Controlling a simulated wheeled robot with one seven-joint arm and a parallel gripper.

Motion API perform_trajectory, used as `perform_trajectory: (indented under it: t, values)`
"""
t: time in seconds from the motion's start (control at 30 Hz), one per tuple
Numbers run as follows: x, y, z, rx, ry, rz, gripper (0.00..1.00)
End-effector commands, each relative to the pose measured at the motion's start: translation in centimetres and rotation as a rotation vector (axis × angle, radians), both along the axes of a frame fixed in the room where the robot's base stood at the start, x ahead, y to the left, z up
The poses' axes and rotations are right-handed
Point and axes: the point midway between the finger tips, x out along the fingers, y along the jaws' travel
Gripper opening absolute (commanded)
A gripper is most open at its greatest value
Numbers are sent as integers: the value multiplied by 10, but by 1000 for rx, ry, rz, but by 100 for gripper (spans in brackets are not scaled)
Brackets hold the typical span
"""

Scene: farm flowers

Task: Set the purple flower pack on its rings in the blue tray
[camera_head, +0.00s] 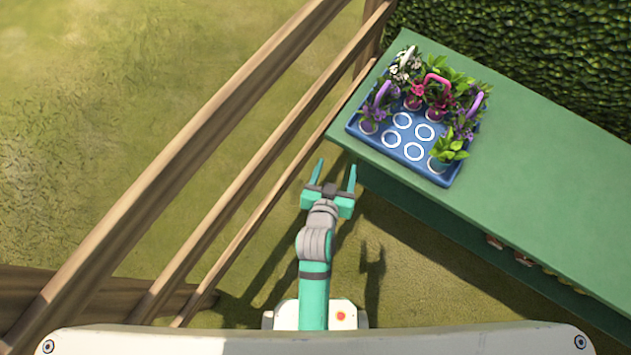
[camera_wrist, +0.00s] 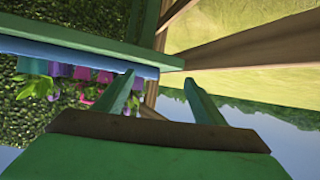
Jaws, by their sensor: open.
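The blue tray (camera_head: 396,157) sits on the green table and holds several flower packs. Purple flowers with a purple handle (camera_head: 382,94) stand at the tray's left side. More purple flowers, with a lilac handle (camera_head: 477,104), stand at its right side, with a leafy plant at the near right corner. Several white rings (camera_head: 414,151) lie bare in the middle and front. My gripper (camera_head: 335,172) is open and empty, off the table's near left corner and apart from the tray. The wrist view shows the open fingers (camera_wrist: 160,84) and the tray's edge (camera_wrist: 100,60), seemingly upside down.
Pink-red flowers with a pink handle (camera_head: 437,80) and white flowers (camera_head: 404,63) fill the tray's back. The green table (camera_head: 540,190) is clear to the right. A wooden fence (camera_head: 270,135) runs close left of my arm. A hedge (camera_head: 520,40) stands behind.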

Motion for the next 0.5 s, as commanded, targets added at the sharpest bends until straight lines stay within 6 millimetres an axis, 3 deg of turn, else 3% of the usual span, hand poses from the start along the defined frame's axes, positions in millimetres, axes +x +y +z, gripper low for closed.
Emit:
perform_trajectory:
  t: [0.03, 0.2, 0.5]
  values:
    - [-20, 8, -6, 1, 0, 30, 64]
    - [-75, 30, -7, 3, -36, 117, 64]
    - [-170, 54, 22, 9, -118, 216, 64]
